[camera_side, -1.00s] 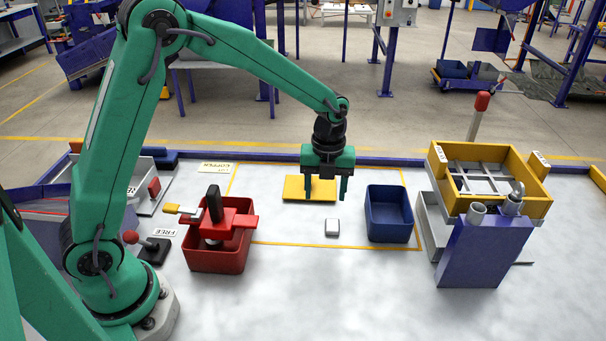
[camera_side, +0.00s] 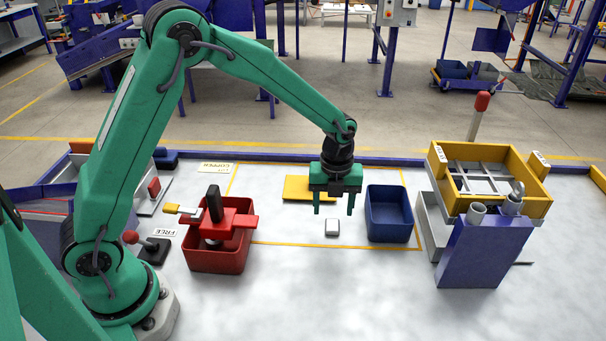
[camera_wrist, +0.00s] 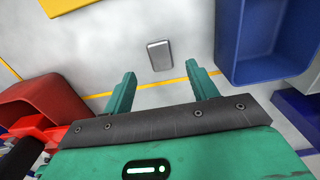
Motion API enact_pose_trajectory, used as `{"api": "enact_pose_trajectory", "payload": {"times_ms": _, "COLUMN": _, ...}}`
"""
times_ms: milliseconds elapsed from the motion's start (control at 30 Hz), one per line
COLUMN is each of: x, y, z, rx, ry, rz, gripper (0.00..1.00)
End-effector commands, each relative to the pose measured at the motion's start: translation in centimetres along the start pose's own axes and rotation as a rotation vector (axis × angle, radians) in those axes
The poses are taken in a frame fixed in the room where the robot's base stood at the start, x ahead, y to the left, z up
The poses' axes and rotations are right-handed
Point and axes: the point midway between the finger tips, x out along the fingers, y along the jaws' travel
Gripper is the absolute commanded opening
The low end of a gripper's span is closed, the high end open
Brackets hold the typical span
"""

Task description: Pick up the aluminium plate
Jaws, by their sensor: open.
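The aluminium plate (camera_side: 332,229) is a small light-grey block with rounded corners, lying flat on the white table between the red bin and the blue bin. In the wrist view the aluminium plate (camera_wrist: 159,55) lies just beyond the fingertips, roughly centred between them. My gripper (camera_side: 334,211) is open and empty, with green fingers pointing down. It hangs above and a little behind the plate in the side view, apart from it. In the wrist view my gripper (camera_wrist: 161,74) shows both fingers spread, with bare table between them.
A blue bin (camera_side: 390,234) stands close right of the plate. A red bin (camera_side: 215,262) with a red clamp-like device (camera_side: 233,220) stands to the left. A yellow plate (camera_side: 299,188) lies behind my gripper. The table in front of the plate is clear.

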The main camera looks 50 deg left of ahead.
Motion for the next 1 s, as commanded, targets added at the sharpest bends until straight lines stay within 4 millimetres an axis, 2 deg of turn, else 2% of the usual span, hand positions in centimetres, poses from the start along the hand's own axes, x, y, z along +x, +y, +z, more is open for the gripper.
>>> {"api": "enact_pose_trajectory", "payload": {"times_ms": 433, "x": 4.5, "y": -0.1, "z": 0.1, "rx": 0.000, "ry": 0.002, "rz": 0.002, "gripper": 0.58}}
{"api": "enact_pose_trajectory", "payload": {"times_ms": 1000, "x": 4.8, "y": -0.1, "z": 0.1, "rx": 0.000, "ry": 0.000, "rz": 0.001, "gripper": 0.58}}
